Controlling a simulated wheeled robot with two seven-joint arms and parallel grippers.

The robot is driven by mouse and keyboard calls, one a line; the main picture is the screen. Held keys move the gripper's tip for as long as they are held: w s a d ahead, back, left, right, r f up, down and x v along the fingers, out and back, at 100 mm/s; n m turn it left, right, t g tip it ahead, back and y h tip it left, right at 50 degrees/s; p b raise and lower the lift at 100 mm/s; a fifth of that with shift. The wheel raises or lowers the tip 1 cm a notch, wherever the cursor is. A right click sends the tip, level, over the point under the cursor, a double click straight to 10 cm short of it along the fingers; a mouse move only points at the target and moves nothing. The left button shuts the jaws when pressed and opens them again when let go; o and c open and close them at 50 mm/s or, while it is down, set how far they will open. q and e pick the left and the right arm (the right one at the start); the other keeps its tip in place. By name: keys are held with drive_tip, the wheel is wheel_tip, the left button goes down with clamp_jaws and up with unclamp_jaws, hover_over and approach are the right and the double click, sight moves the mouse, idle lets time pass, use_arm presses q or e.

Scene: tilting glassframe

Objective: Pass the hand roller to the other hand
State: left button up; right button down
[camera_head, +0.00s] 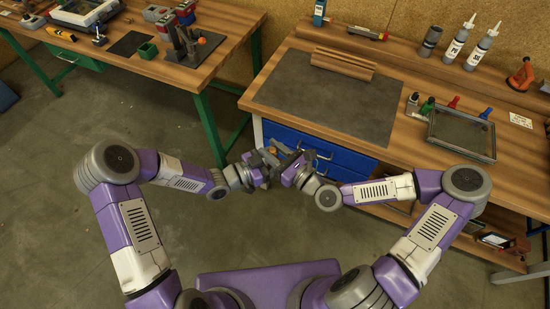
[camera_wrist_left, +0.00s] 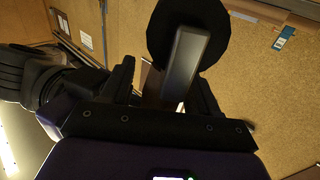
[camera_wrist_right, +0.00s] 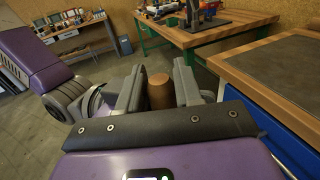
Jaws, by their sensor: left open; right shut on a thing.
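The hand roller shows in the left wrist view (camera_wrist_left: 188,58) as a black round end and a grey metal bar. In the right wrist view its brown handle (camera_wrist_right: 159,93) stands between the fingers of my right gripper (camera_wrist_right: 160,88), which is shut on it. My left gripper (camera_wrist_left: 165,85) is open, with its fingers on either side of the bar; I cannot tell whether they touch it. In the head view my right gripper (camera_head: 286,163) and left gripper (camera_head: 256,170) meet in front of the workbench, largely hiding the roller.
The workbench (camera_head: 390,135) stands close ahead, with a dark mat (camera_head: 330,105), a wooden piece (camera_head: 343,62), a glass frame (camera_head: 462,134) and several bottles. Its blue drawers (camera_head: 320,150) face my grippers. Another bench (camera_head: 225,20) is at left. Open floor (camera_head: 150,110) lies between.

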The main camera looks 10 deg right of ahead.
use_arm(q)
drive_tip(key=shift+c, duration=0.2)
drive_tip(key=c, duration=1)
clamp_jaws()
use_arm(e)
drive_tip(key=c, duration=0.7)
unclamp_jaws()
drive_tip(key=shift+s+a, duration=0.1)
